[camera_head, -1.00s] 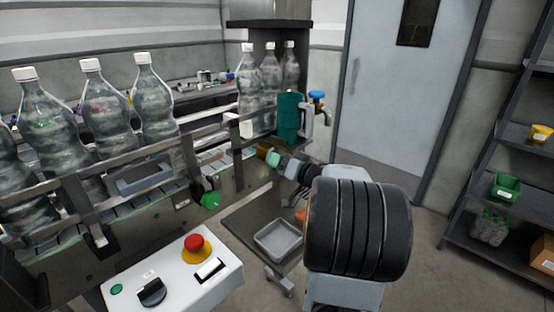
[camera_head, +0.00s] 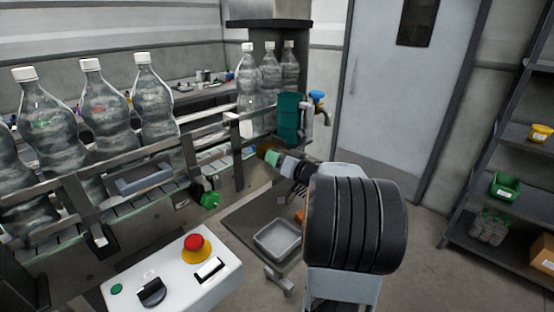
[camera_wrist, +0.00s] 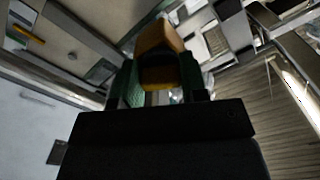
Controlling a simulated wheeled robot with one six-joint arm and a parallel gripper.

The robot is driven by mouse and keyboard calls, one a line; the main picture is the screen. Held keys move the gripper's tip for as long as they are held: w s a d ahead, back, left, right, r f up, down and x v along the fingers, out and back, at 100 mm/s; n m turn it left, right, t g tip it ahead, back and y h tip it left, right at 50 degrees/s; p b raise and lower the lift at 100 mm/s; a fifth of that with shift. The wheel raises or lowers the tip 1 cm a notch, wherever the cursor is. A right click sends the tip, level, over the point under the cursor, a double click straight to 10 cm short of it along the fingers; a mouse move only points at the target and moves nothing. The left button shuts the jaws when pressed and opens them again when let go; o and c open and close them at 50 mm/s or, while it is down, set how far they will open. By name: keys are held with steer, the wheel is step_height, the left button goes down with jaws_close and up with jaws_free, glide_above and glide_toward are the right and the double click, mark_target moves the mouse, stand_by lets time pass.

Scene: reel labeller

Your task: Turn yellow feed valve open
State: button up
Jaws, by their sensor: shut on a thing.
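The yellow feed valve handle (camera_wrist: 158,72) shows in the wrist view between the green-padded fingers of my gripper (camera_wrist: 157,88). It looks orange-brown there. My gripper is shut on it. In the head view my gripper (camera_head: 277,159) reaches to the side of the conveyor line, below the teal cylinder (camera_head: 290,118). Only a small dark yellow part of the valve (camera_head: 263,148) shows there, at the fingertips. The valve's body and its exact angle are mostly hidden.
Several clear bottles (camera_head: 97,118) stand along the conveyor. A blue-topped tap (camera_head: 317,97) is right of the teal cylinder. A control box with a red button (camera_head: 195,244) is in front. A grey tray (camera_head: 277,240) lies below my arm. A shelf (camera_head: 499,150) stands right.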

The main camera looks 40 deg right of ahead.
steer(key=shift+n, duration=0.8)
steer(key=shift+c, duration=0.4)
steer(key=o, duration=0.9)
steer(key=shift+o, duration=0.2)
steer(key=s+d, duration=0.2)
steer(key=s, duration=1.1)
steer(key=shift+s+d+b, duration=0.25)
steer(key=shift+s+b, duration=0.05)
